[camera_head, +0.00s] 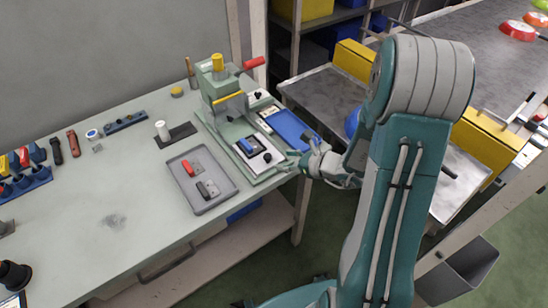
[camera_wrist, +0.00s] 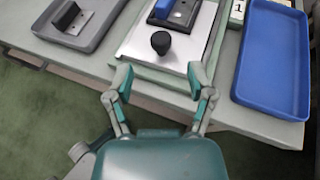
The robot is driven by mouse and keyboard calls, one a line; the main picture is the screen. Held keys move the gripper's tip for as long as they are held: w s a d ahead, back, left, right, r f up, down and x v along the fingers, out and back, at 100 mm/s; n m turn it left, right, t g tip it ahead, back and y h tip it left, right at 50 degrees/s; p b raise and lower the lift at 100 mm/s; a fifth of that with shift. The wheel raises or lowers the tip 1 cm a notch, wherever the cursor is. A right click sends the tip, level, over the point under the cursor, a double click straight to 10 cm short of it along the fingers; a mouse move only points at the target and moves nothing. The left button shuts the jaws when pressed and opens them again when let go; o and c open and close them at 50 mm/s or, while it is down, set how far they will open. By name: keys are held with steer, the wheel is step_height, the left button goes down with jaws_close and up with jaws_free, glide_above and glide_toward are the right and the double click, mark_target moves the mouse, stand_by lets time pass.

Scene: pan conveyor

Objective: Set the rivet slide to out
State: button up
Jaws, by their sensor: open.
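The rivet slide (camera_head: 268,166) is a pale metal plate in the green base of the press (camera_head: 222,95), with a black knob and a blue-and-black part on it. In the wrist view the slide plate (camera_wrist: 188,48) lies ahead, with its black knob (camera_wrist: 161,43) near the front edge. My gripper (camera_wrist: 160,82) is open and empty, its fingers spread on both sides of the knob's line, short of the knob. In the head view my gripper (camera_head: 300,158) is at the table's right edge, just right of the slide.
A blue tray (camera_wrist: 273,65) lies right of the slide. A grey tray (camera_head: 222,197) with red and dark handles lies left of it. The press has a red lever (camera_head: 253,63). A conveyor with yellow guards (camera_head: 487,140) stands right, with free floor in front.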

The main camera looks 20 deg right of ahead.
steer(key=v, duration=0.6)
steer(key=shift+s+d, duration=0.2)
steer(key=shift+d, duration=0.1)
steer(key=s+a+r+n+g+h, duration=0.1)
steer(key=s+a+r+n+g, duration=0.85)
steer(key=n, duration=0.65)
steer(key=s+r+n+t+h, duration=0.5)
steer(key=s+r+n+h, duration=0.1)
steer(key=n, duration=0.6)
step_height(320, 180, up, 3)
steer(key=shift+d+f+h, duration=0.25)
steer(key=shift+h, duration=0.55)
